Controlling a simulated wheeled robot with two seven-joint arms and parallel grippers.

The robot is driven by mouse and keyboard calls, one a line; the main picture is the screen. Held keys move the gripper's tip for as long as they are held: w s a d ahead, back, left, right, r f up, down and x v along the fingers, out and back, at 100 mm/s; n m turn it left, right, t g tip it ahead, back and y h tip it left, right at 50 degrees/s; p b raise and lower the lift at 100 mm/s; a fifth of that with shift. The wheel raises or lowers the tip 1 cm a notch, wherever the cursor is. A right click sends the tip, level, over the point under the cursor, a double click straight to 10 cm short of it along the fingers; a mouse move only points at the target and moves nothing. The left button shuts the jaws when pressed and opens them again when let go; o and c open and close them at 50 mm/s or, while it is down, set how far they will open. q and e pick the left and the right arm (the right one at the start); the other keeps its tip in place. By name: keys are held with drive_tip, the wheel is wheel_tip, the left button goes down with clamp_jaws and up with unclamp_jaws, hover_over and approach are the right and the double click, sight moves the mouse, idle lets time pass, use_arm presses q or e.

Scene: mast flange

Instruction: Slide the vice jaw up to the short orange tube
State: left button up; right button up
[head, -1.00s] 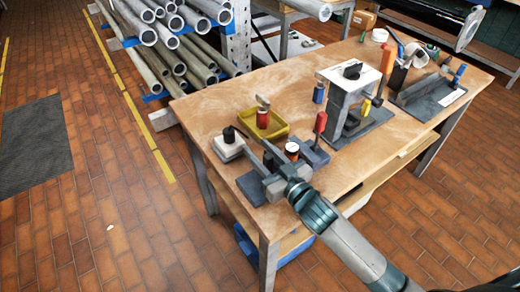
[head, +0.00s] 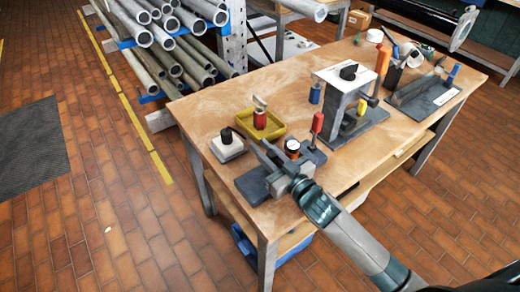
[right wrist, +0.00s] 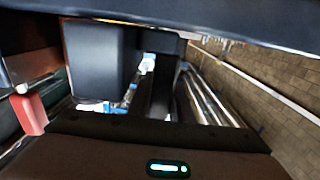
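The vice's dark base (head: 252,186) shows left of my right gripper (head: 268,166). The gripper is low over the vice, just left of and in front of the tube. It hides much of the vice jaw, so I cannot tell whether the jaw touches the tube. In the right wrist view a dark block (right wrist: 95,60) fills the upper left; the finger gap is unclear. My left gripper is out of view.
A red-handled tool (head: 317,122) stands right behind the tube. A yellow tray (head: 274,131) and a white block with a black knob (head: 227,146) lie behind and left. A grey stand with a white top (head: 338,80) rises to the right. The table's left rear is clear.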

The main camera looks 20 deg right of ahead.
drive_tip(key=o, duration=0.4)
drive_tip(key=shift+w+d+r, duration=0.1)
drive_tip(key=shift+w+d, duration=0.05)
drive_tip(key=shift+d, duration=0.25)
drive_tip(key=shift+o, duration=0.2)
drive_tip(key=shift+d, duration=0.15)
drive_tip(key=shift+a, duration=0.2)
drive_tip(key=shift+d, duration=0.1)
